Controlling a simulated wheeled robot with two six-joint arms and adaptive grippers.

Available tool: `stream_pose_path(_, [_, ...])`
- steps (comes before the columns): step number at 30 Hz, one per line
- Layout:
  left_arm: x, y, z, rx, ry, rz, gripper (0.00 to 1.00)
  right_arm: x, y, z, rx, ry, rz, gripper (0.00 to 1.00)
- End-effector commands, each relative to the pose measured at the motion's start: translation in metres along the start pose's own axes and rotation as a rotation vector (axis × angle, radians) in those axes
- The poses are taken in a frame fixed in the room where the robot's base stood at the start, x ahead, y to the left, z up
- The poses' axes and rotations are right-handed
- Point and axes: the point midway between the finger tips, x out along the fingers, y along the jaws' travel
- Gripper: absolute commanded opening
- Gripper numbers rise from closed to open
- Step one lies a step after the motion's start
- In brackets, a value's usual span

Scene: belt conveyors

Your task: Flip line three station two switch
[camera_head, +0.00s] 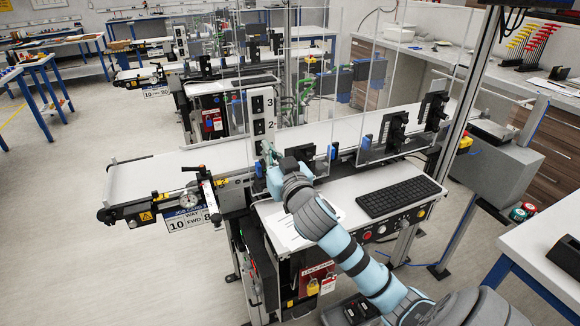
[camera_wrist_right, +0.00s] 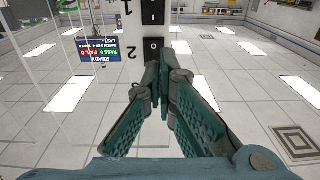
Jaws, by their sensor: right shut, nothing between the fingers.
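A grey upright panel (camera_head: 262,86) on the near conveyor carries black rocker switches labelled 3 and 2. The station two switch (camera_head: 259,127) is just above my right gripper (camera_head: 267,150), which hides the panel's lower part. In the right wrist view, which is upside down, the station two switch (camera_wrist_right: 153,46) is beside its label 2, and the station one switch (camera_wrist_right: 152,12) is beyond it. There my right gripper (camera_wrist_right: 162,58) is shut and empty, its green fingertips close to the station two switch. Contact cannot be told. My left gripper is not in view.
The belt (camera_head: 170,172) runs behind the panel, with clear guards (camera_head: 372,90) and black sensor units (camera_head: 391,131) along it. A keyboard (camera_head: 400,200) lies on the shelf to the right. A blue status screen (camera_wrist_right: 98,49) is near the panel. Another conveyor line (camera_head: 215,86) stands behind.

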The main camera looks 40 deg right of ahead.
Motion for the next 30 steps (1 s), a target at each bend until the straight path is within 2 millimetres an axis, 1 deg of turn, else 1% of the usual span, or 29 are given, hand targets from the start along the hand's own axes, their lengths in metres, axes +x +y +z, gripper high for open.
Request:
stream_pose_path(1, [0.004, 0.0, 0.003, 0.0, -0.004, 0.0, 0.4, -0.013, 0.001, 0.004, -0.004, -0.001, 0.0, 0.0])
stream_pose_path(3, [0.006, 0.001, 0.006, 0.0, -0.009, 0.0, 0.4, -0.03, 0.004, 0.004, -0.005, -0.002, 0.004, 0.0])
stream_pose_path(6, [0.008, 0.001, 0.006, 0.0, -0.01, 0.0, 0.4, -0.051, 0.005, 0.004, -0.004, -0.002, 0.008, 0.0])
stream_pose_path(10, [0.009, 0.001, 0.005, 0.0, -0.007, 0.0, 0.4, -0.067, 0.006, 0.003, -0.003, -0.002, 0.01, 0.0])
stream_pose_path(15, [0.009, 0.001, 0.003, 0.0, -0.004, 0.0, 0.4, -0.073, 0.006, 0.003, 0.0, -0.003, 0.011, 0.0])
stream_pose_path(28, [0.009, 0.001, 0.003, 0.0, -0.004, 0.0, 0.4, -0.072, 0.004, 0.003, -0.001, -0.002, 0.008, 0.0])
stream_pose_path(30, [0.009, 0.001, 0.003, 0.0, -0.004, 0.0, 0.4, -0.072, 0.004, 0.005, -0.002, -0.01, 0.009, 0.0])
